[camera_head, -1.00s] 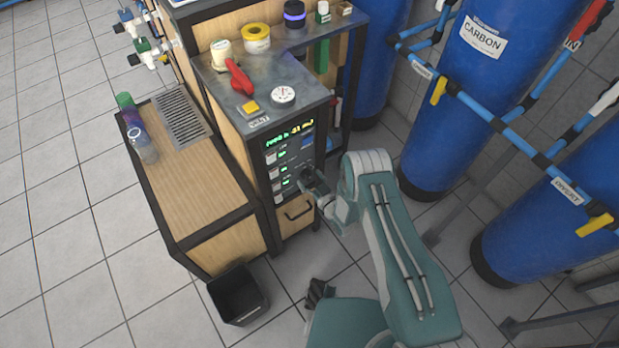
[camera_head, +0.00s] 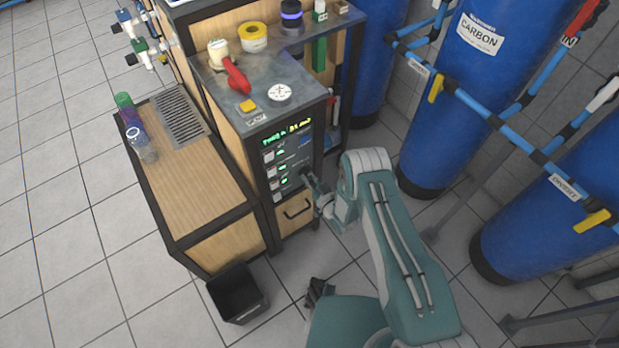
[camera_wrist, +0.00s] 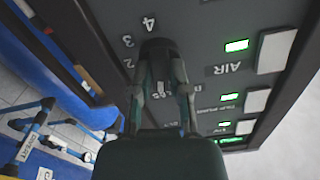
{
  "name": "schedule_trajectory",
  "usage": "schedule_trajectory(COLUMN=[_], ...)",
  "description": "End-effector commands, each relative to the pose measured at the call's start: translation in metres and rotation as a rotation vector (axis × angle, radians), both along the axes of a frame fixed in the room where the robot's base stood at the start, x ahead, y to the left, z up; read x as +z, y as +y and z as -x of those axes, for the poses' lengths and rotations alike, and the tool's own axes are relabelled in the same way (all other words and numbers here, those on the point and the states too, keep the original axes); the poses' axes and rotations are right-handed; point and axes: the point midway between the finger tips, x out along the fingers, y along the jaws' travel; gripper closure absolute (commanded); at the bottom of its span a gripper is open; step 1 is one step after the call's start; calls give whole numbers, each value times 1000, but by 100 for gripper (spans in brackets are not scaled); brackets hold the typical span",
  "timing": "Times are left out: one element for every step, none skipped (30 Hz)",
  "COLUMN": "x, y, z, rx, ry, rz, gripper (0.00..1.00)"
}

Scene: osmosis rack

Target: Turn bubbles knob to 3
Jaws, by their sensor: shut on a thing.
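The dark bubbles knob (camera_wrist: 158,46) is on the black control panel (camera_wrist: 210,22) in the wrist view. The white numbers 4, 3 and 2 run beside it on the upper left. My gripper (camera_wrist: 161,65) is shut on the knob, with one finger on each side. The knob's pointer is hidden, so its exact setting cannot be read. Part of the lettering by the knob is covered by the fingers. In the head view my gripper (camera_head: 309,180) is at the lower right of the panel's front, and the knob is too small to make out.
White buttons with green lights (camera_wrist: 277,50) sit right of the knob in the wrist view. A drawer (camera_head: 294,212) is below the panel. A black bin (camera_head: 237,293) stands on the floor. Blue tanks and pipes (camera_head: 455,95) are at the right.

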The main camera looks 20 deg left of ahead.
Motion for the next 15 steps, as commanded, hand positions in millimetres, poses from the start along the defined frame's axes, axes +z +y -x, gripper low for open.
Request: schedule_trajectory(x=[8, 8, 8, 8, 8, 8, 8, 7, 7, 7, 7, 7, 7, 7, 7], y=[5, 5, 5, 5, 4, 4, 4, 4, 4, 4, 4, 4, 4, 4, 4], z=[-8, -8, -8, -8, -8, -8, -9, -9, -9, -9, -9, -9, -9, -10, -10], rx=[0, -1, -1, -1, -1, -1, -1, -1, -1, -2, -2, -2, -2, -3, -3], ry=[9, 30, 59, 80, 102, 131, 153, 175, 205, 226, 247, 277, 298, 320, 350], rz=[-34, -51, -74, -93, -111, -136, -155, -172, -198, -216, -234, -259, -278, -296, -320], gripper=[100, 100, 100, 100, 100, 100, 100, 100, 100, 100, 100, 100, 100, 100, 100])
